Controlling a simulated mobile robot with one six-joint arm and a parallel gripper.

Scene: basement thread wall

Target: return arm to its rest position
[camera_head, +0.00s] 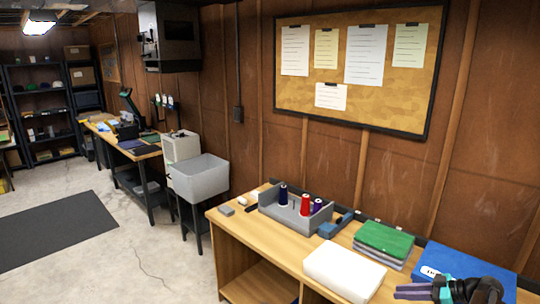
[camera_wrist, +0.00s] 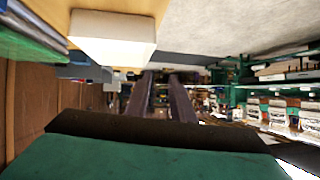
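My gripper (camera_head: 398,291) is at the lower right of the head view, above the front right part of the wooden bench (camera_head: 230,225). It points left. Its two dark purple-grey fingers extend from a teal body and dark arm parts. In the wrist view the fingers of my gripper (camera_wrist: 168,76) stand apart, with a gap between them and nothing held. The rest of my arm is mostly cut off by the picture's lower edge.
A white block (camera_head: 345,271) lies on the bench left of my gripper. A grey tray (camera_head: 290,218) holds thread spools. A grey bin (camera_head: 203,178) stands beyond. Open floor (camera_head: 150,250) is at left.

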